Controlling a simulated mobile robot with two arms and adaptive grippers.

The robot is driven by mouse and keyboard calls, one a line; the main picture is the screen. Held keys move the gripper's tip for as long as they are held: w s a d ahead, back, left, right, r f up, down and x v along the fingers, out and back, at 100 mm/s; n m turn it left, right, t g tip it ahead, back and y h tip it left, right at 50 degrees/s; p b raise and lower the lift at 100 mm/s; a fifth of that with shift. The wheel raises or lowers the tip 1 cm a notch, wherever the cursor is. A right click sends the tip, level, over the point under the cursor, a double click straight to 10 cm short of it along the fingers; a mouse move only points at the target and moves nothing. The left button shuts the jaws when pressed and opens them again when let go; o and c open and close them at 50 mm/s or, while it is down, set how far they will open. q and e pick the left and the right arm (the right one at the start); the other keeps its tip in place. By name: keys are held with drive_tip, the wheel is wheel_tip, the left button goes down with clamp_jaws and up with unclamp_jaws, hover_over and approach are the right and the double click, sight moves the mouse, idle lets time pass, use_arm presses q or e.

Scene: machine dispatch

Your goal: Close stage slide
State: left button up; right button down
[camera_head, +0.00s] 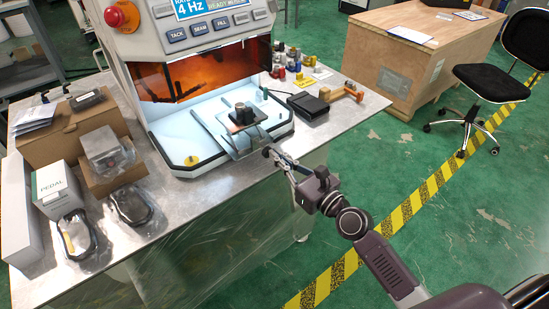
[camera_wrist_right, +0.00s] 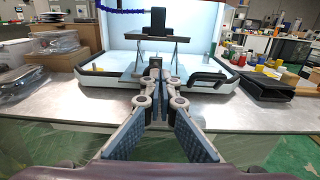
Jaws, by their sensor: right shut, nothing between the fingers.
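The stage slide (camera_head: 224,128) sticks out from the lit chamber of the machine over its white base, with a dark block (camera_head: 242,113) on top. In the right wrist view the slide (camera_wrist_right: 150,45) is straight ahead, its dark block (camera_wrist_right: 157,22) above the gripper. My right gripper (camera_head: 268,153) is shut and empty, just in front of the slide's near end at the machine's front rim. In the right wrist view the fingertips (camera_wrist_right: 155,68) point at the slide's front; I cannot tell whether they touch it. My left gripper is not in view.
The machine (camera_head: 190,50) stands on a grey table (camera_head: 190,200). Boxes and blister packs (camera_head: 90,150) crowd its left side. A black case (camera_head: 308,105), small jars and a wooden-handled tool (camera_head: 345,92) lie to the right. Open floor lies in front of the table.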

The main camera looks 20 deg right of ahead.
sight(268, 147)
drive_tip(key=x, duration=0.7)
drive_tip(key=shift+r+p, duration=0.25)
drive_tip(key=shift+p, duration=0.1)
drive_tip(key=b+x, duration=0.1)
drive_tip(key=x, duration=0.8)
drive_tip(key=shift+d+f, duration=0.1)
drive_tip(key=shift+d, duration=0.05)
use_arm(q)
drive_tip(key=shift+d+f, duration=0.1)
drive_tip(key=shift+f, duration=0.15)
use_arm(e)
drive_tip(key=shift+w, duration=0.1)
drive_tip(key=shift+r, duration=0.35)
